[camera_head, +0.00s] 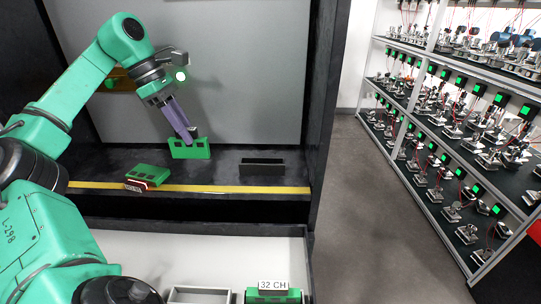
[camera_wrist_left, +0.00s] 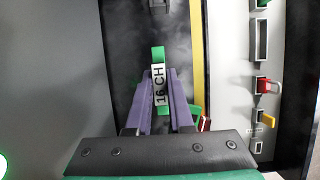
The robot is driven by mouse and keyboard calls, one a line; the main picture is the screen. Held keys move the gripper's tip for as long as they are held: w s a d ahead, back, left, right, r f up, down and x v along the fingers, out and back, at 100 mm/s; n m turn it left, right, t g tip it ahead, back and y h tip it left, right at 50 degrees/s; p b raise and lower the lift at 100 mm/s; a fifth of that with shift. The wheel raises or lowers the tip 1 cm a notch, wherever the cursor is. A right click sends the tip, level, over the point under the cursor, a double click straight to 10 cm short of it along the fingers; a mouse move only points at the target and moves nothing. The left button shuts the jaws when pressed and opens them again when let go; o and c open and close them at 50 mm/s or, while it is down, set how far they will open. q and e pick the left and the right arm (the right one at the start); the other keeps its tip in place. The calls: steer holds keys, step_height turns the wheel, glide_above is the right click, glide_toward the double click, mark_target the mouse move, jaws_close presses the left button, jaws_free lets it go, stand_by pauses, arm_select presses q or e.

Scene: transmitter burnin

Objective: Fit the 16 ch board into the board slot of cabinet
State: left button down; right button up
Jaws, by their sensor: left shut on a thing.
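My left gripper (camera_head: 190,136) is shut on the green 16 ch board (camera_head: 190,150) and holds it upright over the dark shelf of the cabinet (camera_head: 225,160). In the left wrist view the board's white "16 CH" label (camera_wrist_left: 160,85) shows between the purple fingers of the left gripper (camera_wrist_left: 160,100). The board slot (camera_head: 262,169) is a black, narrow holder on the shelf, to the right of the board and apart from it. It looks empty. Whether the board's lower edge touches the shelf is hard to tell. My right gripper is not in view.
The cabinet's right side wall (camera_head: 325,90) is beyond the slot. Below, a white surface holds a "32 CH" board (camera_head: 273,296) and a grey tray (camera_head: 200,290).

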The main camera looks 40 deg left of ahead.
arm_select(q)
steer(key=w+d+p, duration=0.2)
steer(key=d+p, duration=0.1)
steer(key=w+d+p, duration=0.2)
steer(key=d+p, duration=0.1)
steer(key=w+d+r+p, duration=0.1)
steer(key=w+d+p, duration=0.1)
steer(key=d+p, duration=0.1)
steer(key=shift+w+d, duration=0.3)
steer(key=shift+d, duration=0.15)
steer(key=w+d+f+p, duration=0.1)
steer(key=d+f, duration=0.1)
steer(key=w+d+f+p, duration=0.2)
steer(key=shift+p, duration=0.3)
steer(key=shift+f, duration=0.15)
steer(key=shift+f+b, duration=0.2)
steer(key=shift+b, duration=0.15)
steer(key=c, duration=0.8)
jaws_free()
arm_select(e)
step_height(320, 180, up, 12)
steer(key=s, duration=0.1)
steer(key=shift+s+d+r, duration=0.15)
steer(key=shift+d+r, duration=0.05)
